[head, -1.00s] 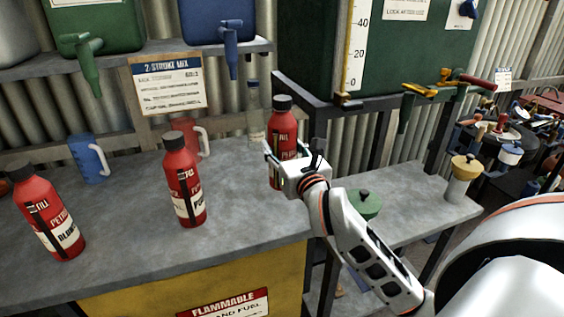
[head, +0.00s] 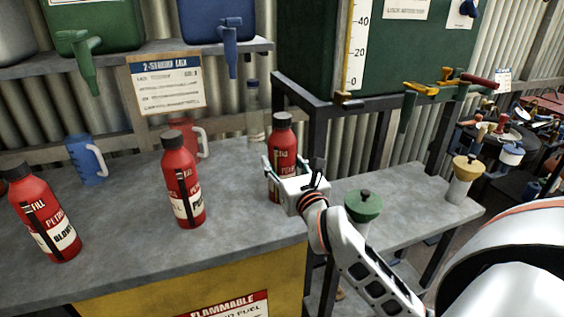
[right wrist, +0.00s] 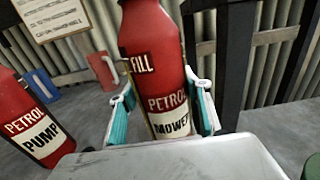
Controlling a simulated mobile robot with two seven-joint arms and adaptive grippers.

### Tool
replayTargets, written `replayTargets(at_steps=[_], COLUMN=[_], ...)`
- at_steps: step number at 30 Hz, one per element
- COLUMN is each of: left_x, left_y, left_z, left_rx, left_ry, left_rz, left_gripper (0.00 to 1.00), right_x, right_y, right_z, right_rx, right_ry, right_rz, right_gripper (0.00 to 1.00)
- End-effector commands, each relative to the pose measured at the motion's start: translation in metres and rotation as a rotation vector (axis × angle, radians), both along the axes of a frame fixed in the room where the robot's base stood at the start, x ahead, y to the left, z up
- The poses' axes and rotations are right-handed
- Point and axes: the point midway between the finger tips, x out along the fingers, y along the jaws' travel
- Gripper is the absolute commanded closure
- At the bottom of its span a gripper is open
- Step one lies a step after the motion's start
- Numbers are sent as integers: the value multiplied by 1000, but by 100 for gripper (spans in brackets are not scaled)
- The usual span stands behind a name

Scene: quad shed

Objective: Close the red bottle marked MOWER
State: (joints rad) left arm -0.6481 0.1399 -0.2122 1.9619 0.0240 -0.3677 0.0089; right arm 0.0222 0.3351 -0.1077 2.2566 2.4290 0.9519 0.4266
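My right gripper (head: 285,167) is around the lower part of the bottle, one finger on each side. The fingers look spread, with a small gap on the left side; contact on the right is unclear. My left gripper is not in view.
A red PUMP bottle (head: 181,180) and a red BLOWER bottle (head: 43,215) stand to the left. A blue jug (head: 86,160), a red jug (head: 188,135) and a clear bottle (head: 254,110) stand behind. A green-topped container (head: 363,207) is at right.

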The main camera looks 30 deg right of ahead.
Motion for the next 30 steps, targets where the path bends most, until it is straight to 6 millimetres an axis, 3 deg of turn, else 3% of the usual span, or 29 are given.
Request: replayTargets(at_steps=[15,20,29,30], left_x=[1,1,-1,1], left_y=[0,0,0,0], left_z=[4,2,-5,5], left_rx=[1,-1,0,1], left_ry=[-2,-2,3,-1], left_rz=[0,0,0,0], left_gripper=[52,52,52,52], right_x=[-3,-28,-93,-95], right_y=[1,7,22,22], right_z=[5,2,2,6], right_rx=[2,0,2,3], right_ry=[0,2,4,2], right_rz=[1,2,1,-1], right_gripper=[37,37,37,37])
